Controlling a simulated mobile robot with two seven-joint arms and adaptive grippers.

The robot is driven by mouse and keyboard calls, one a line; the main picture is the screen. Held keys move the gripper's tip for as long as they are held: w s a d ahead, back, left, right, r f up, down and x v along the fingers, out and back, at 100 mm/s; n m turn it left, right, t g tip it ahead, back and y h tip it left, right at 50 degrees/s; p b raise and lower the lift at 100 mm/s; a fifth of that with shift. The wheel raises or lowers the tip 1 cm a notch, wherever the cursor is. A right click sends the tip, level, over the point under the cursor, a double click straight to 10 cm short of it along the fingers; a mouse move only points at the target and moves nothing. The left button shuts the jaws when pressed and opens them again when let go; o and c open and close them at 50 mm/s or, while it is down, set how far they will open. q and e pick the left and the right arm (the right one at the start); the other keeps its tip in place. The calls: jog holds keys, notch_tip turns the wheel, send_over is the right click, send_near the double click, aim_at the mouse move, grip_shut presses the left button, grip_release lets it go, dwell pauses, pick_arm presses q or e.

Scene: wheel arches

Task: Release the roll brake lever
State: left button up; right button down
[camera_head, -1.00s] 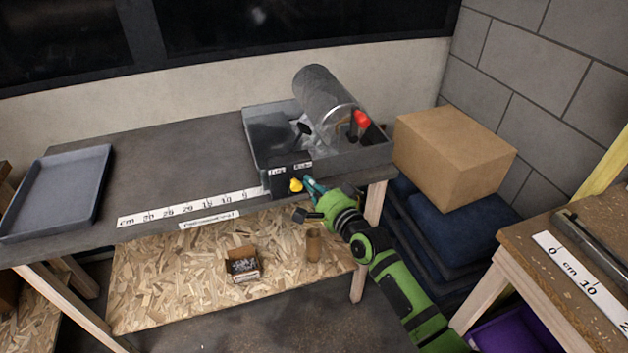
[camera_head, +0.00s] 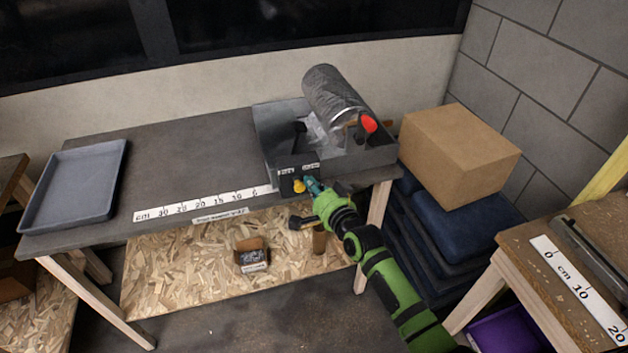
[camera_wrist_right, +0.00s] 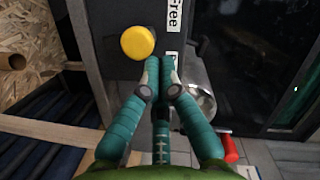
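The brake lever's round yellow knob (camera_head: 299,186) sticks out of the dark front panel (camera_head: 286,184) of the grey roll tray, below two white labels. In the right wrist view the yellow knob (camera_wrist_right: 137,42) is beside the label reading "Free" (camera_wrist_right: 174,16). The second label (camera_wrist_right: 172,67) is partly hidden by my fingers. My right gripper (camera_head: 313,184) has teal fingers drawn together with nothing between them. In the wrist view its tips (camera_wrist_right: 170,63) are just beside the knob, on the second label's side; whether they touch it I cannot tell. My left gripper is out of view.
A grey roll (camera_head: 334,98) rests in the tray (camera_head: 377,158), with a red-ended handle (camera_head: 369,122) at right. An empty grey tray (camera_head: 72,185) lies at the table's left. A cardboard box (camera_head: 459,155) stands right, on dark cushions.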

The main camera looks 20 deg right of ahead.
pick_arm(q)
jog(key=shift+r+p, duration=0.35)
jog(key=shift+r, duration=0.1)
pick_arm(e)
jog(key=shift+a+r+n, duration=0.1)
jog(key=shift+a+n, duration=0.1)
jog(key=shift+n, duration=0.1)
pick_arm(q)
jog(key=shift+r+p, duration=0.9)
pick_arm(e)
jog(key=shift+a+n+g+h, duration=0.3)
jog(key=shift+a+n, duration=0.15)
jog(key=shift+n, duration=0.25)
